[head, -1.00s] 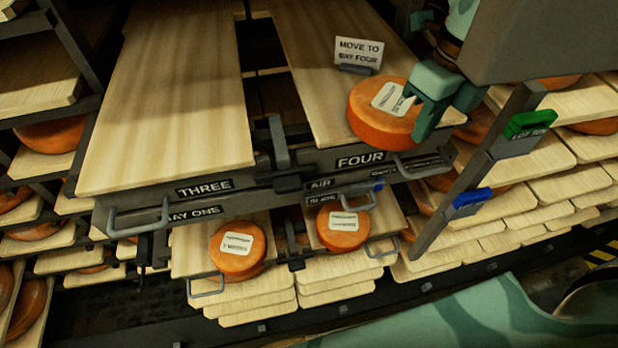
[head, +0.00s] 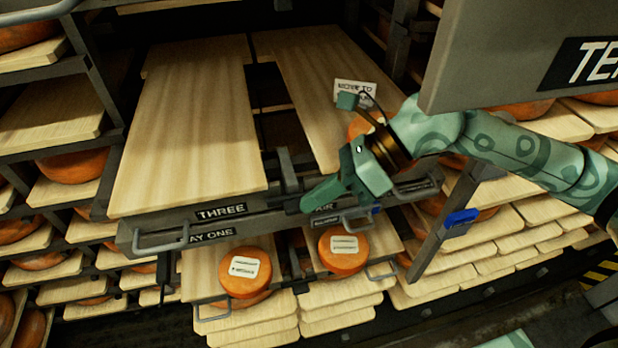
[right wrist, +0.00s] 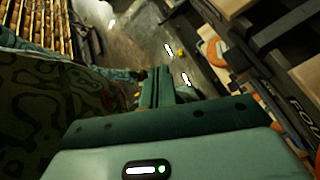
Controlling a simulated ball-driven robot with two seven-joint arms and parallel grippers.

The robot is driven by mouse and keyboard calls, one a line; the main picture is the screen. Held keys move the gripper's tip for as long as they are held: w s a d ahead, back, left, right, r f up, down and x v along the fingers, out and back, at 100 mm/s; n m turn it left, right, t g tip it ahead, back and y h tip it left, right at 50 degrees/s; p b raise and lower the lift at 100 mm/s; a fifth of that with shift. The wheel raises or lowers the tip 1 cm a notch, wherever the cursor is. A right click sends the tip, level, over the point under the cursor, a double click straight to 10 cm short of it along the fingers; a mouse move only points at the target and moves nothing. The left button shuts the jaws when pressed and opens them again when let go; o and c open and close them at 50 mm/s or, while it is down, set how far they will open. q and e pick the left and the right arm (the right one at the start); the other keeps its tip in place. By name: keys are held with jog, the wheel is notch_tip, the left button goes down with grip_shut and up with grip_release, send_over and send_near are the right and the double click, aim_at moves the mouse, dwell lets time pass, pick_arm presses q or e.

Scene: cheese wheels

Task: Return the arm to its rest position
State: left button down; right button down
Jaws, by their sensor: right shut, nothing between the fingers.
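My right arm comes in from the right in the head view. Its green gripper (head: 312,200) is shut and empty, pointing down and left in front of the tray edge between the THREE board (head: 185,130) and the FOUR board (head: 305,95). The shut fingers (right wrist: 158,88) also show in the right wrist view, with nothing between them. The orange cheese wheel (head: 357,126) on the FOUR board is mostly hidden behind my wrist.
A small sign (head: 345,88) stands behind the wheel. Two labelled cheese wheels (head: 244,286) (head: 343,266) sit on lower boards. A grey panel (head: 540,60) hangs at upper right. A rack post with a blue tag (head: 461,217) stands to the right. The THREE board is bare.

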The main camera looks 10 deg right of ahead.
jog(key=a+r+m+t+y, duration=0.7)
jog(key=r+m+y, duration=0.1)
jog(key=r+y, duration=0.25)
jog(key=w+d+f+m+t+h, duration=0.35)
jog(key=d+m+t+h, duration=0.45)
jog(key=m, duration=0.4)
jog(key=w+d+f+m+t+h, duration=0.4)
jog(key=d+m+h, duration=0.3)
jog(key=m+h, duration=0.45)
jog(key=s+d+f+m+g+h, duration=0.3)
jog(key=s+d+f+m+g, duration=0.25)
jog(key=s+f, duration=0.45)
jog(key=s+d+f+m+g+h, duration=0.35)
jog(key=s+d+f+g, duration=0.3)
jog(key=f, duration=0.55)
jog(key=s+a+f+g+y+b, duration=0.1)
jog(key=s+a+f+b, duration=0.1)
jog(key=f, duration=0.9)
jog(key=s+a+f+m+g+y+b, duration=0.1)
jog(key=f+b, duration=0.2)
jog(key=f, duration=0.9)
jog(key=s+a+f+g+y+b, duration=0.1)
jog(key=s+a+f+y+b, duration=0.1)
jog(key=f, duration=0.9)
jog(key=s+f+m+g+b, duration=0.3)
jog(key=s+f+b, duration=0.2)
jog(key=s+f, duration=1.4)
jog(key=shift+f+y, duration=0.4)
jog(key=shift+y, duration=0.05)
